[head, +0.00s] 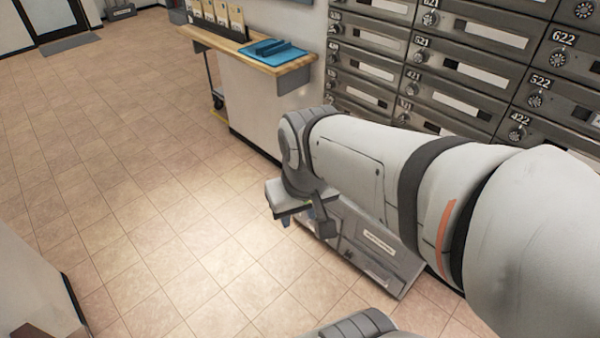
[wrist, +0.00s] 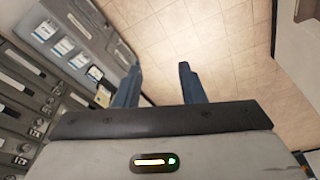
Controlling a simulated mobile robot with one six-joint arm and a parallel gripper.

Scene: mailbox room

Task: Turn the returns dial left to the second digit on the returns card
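My gripper (head: 303,214) hangs in front of a low grey cabinet (head: 385,262) with a white label, at the foot of the mailbox wall. In the wrist view my gripper (wrist: 158,82) has its two dark blue fingers apart, with only tiled floor between them. Several small dials show on the mailbox doors, such as the one on door 522 (head: 535,101). I cannot tell which dial is the returns dial. No card can be read as the returns card. My arm hides part of the cabinet and the lower mailboxes.
A counter (head: 290,68) with a wooden top carries a blue tray (head: 272,50) and a rack of brown cards (head: 215,18). The mailbox wall (wrist: 25,90) is at left in the wrist view. Open tiled floor (head: 110,170) lies left. A wall corner (head: 35,285) stands at lower left.

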